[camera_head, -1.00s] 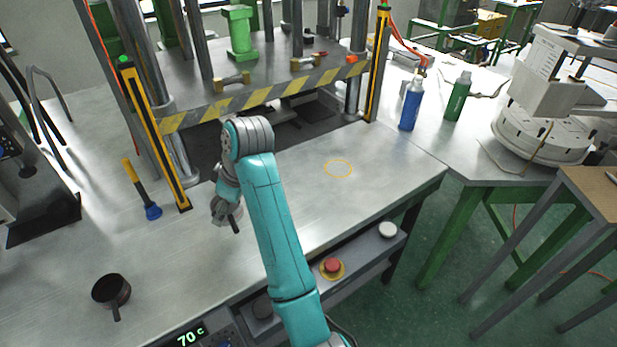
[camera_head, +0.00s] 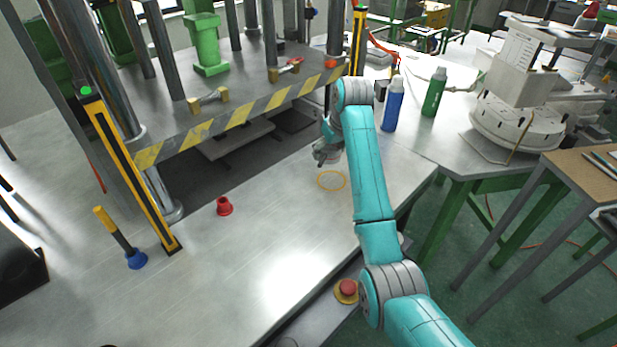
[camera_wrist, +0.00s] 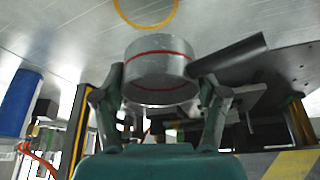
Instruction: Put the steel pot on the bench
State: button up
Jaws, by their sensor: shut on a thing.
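The steel pot (camera_wrist: 160,68), a round silver vessel with a red line around it and a dark handle, is between my gripper's fingers in the wrist view. My gripper (camera_wrist: 161,100) is shut on its body. In the head view my gripper (camera_head: 327,152) is over the bench (camera_head: 290,235), just behind an orange ring marked on the top. The pot is hard to make out there. The orange ring (camera_wrist: 147,22) also shows at the top of the wrist view, apart from the pot.
The press with a striped yellow-black edge (camera_head: 240,115) stands behind. A red cup-like part (camera_head: 224,206) and a blue-ended tool (camera_head: 136,259) are on the bench. A blue bottle (camera_head: 393,104) and a green bottle (camera_head: 434,93) stand at right. The bench front is clear.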

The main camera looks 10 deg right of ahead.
aim_at(330, 178)
jog(key=shift+w+d+f+m, duration=0.1)
jog(key=shift+w+d+m, duration=0.3)
jog(key=shift+d, duration=0.4)
notch_tip(330, 178, down, 10)
jog(key=shift+w+r, duration=0.1)
jog(key=o, duration=1.2)
jog(key=v, duration=1.2)
jog(key=shift+s, duration=0.2)
